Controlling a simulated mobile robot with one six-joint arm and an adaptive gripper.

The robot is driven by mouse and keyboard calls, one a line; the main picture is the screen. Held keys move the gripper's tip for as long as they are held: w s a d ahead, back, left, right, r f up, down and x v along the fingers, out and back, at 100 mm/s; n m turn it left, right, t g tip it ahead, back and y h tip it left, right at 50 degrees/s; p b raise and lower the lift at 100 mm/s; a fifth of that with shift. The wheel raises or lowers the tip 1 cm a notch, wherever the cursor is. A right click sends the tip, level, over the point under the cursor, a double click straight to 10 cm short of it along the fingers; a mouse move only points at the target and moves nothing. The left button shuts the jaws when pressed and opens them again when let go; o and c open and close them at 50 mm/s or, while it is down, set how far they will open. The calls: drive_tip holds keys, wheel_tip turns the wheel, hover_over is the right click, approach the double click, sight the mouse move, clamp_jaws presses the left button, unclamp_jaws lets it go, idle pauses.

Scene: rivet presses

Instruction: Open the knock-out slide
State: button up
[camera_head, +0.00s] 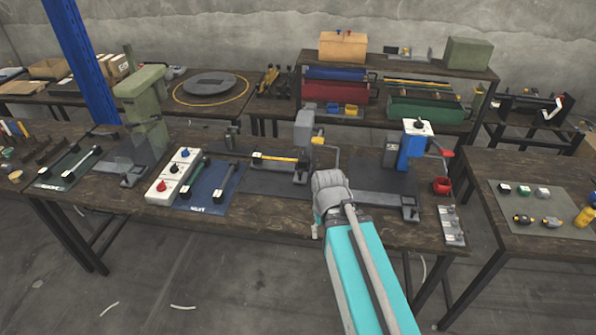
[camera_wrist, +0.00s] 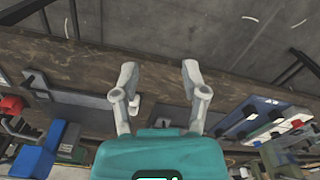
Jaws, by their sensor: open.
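No part here can be told for certain as the knock-out slide. On the workbench (camera_head: 290,222), a bar with a yellow middle (camera_head: 280,158) lies by the grey press (camera_head: 305,130). A grey rail with an end block (camera_head: 410,212) lies in front of the blue press (camera_head: 412,148). My gripper (camera_wrist: 158,72) is open and empty in the wrist view, its two fingers apart over the bench's front edge. In the head view my wrist hides part of the bench between the grey press and the rail.
A white control box with knobs (camera_head: 173,177) and a blue mat (camera_head: 215,190) lie to the left, near a green press (camera_head: 143,105). A red cup (camera_head: 441,186) and a grey tray (camera_head: 452,226) are at the bench's right end.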

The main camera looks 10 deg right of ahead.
drive_tip(key=shift+o, duration=0.9)
drive_tip(key=shift+w+f, duration=0.1)
drive_tip(key=m+t+h+b, duration=0.8)
drive_tip(key=t+h+b, duration=0.15)
drive_tip(key=b, duration=1.25)
approach(300, 171)
drive_tip(key=s+a, duration=0.1)
drive_tip(key=s+r, duration=0.1)
drive_tip(key=s, duration=0.1)
drive_tip(key=shift+a+r+t+y, duration=0.15)
drive_tip(key=shift+a+t+y, duration=0.1)
drive_tip(key=shift+a+t, duration=0.15)
drive_tip(key=shift+w, duration=0.1)
drive_tip(key=b+x, duration=0.5)
drive_tip(key=x, duration=0.8)
drive_tip(key=shift+w+d+f+b, duration=0.2)
drive_tip(key=shift+f+b, duration=0.05)
drive_tip(key=shift+b, duration=0.05)
